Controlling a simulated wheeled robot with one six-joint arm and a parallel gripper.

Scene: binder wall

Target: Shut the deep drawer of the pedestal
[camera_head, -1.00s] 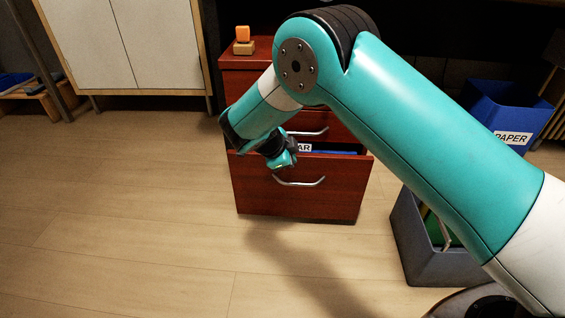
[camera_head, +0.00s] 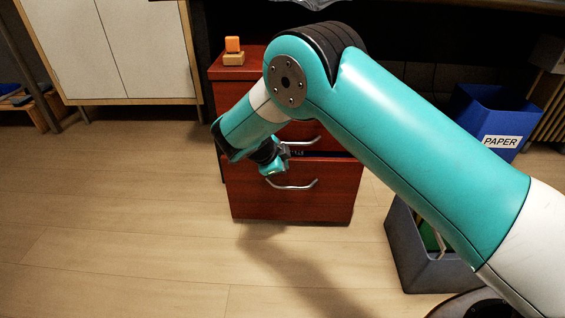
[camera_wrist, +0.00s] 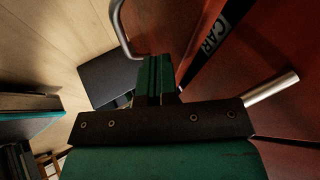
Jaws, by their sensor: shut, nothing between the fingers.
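The red-brown wooden pedestal (camera_head: 240,75) stands under a dark desk. Its deep bottom drawer (camera_head: 290,204) is slightly open, with a narrow dark gap (camera_head: 328,156) along its top edge. A curved metal handle (camera_head: 292,186) is on its front. My gripper (camera_head: 273,168) is shut and empty at the upper left of that front; I cannot tell whether it touches. In the wrist view the shut fingers (camera_wrist: 156,76) lie by the drawer front (camera_wrist: 165,32), and a white "CAR" label (camera_wrist: 213,34) shows in the gap.
Orange and tan blocks (camera_head: 233,52) sit on the pedestal top. A grey bin (camera_head: 415,262) stands to the right, partly behind my arm, with a blue PAPER bin (camera_head: 488,118) further back. A white cabinet (camera_head: 110,45) is at the back left. The floor at left is clear.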

